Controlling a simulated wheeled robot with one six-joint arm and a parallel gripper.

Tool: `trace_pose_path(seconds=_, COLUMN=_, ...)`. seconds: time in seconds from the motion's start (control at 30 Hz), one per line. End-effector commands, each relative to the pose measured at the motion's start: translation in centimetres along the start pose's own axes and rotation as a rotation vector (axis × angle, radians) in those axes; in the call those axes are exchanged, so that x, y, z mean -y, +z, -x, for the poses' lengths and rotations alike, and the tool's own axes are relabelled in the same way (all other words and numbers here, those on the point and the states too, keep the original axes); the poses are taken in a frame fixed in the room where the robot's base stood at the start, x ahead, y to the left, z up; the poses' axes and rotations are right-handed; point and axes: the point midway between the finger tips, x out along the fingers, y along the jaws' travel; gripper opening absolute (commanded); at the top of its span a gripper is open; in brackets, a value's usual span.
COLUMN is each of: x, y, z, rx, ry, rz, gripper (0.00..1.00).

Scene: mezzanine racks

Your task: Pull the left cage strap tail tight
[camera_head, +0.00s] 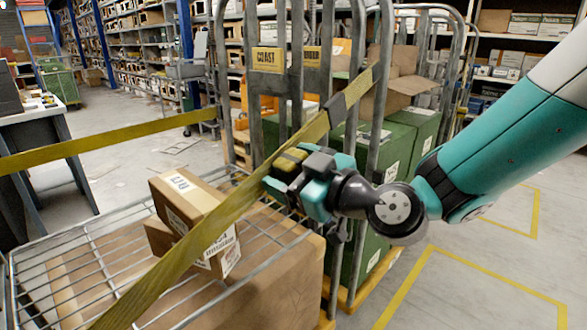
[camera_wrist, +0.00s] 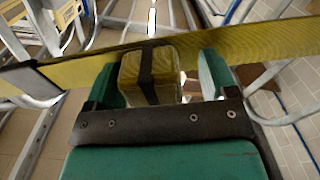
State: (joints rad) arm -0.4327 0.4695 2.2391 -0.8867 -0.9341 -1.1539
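A yellow strap (camera_head: 205,232) runs diagonally across the cage (camera_head: 95,250), from the lower left up to a dark fitting (camera_head: 336,108) by the upright bars. In the wrist view the strap (camera_wrist: 255,45) crosses behind my fingertips. A folded yellow bundle with a black band (camera_wrist: 152,72), seemingly the strap tail, sits between my two teal fingers. My gripper (camera_head: 290,165) is at this bundle, beside the diagonal strap. In the wrist view my gripper (camera_wrist: 163,80) looks open: the left finger is close to the bundle, and a gap shows at the right finger. Contact on the left is unclear.
Cardboard boxes (camera_head: 188,205) lie in the cage under the strap. Another yellow strap (camera_head: 110,143) stretches to the left. Green crates (camera_head: 395,140) stand behind the cage bars. A grey workbench (camera_head: 35,120) is at the left. Yellow-lined floor (camera_head: 470,290) at the lower right is clear.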

Motion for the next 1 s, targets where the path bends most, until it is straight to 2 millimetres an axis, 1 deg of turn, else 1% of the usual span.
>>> trace_pose_path(seconds=0.27, x=-0.2, y=0.0, z=0.1, rx=-0.002, ry=0.004, rz=0.002, gripper=0.79)
trace_pose_path(seconds=0.37, x=-0.1, y=0.1, z=0.7, rx=-0.001, ry=0.005, rz=0.002, gripper=0.79)
trace_pose_path(seconds=0.47, x=-0.2, y=0.4, z=2.1, rx=-0.001, ry=0.008, rz=0.002, gripper=0.79)
trace_pose_path(seconds=0.57, x=-0.1, y=0.6, z=4.3, rx=-0.001, ry=0.009, rz=0.002, gripper=0.79)
trace_pose_path(seconds=0.7, x=-0.1, y=0.6, z=8.0, rx=-0.001, ry=0.011, rz=0.003, gripper=0.79)
trace_pose_path(seconds=0.8, x=0.0, y=0.6, z=10.2, rx=-0.004, ry=0.009, rz=0.006, gripper=0.79)
trace_pose_path(seconds=0.9, x=0.2, y=0.6, z=12.1, rx=-0.005, ry=0.007, rz=0.006, gripper=0.79)
trace_pose_path(seconds=1.0, x=0.2, y=0.6, z=13.0, rx=-0.013, ry=0.003, rz=0.01, gripper=0.79)
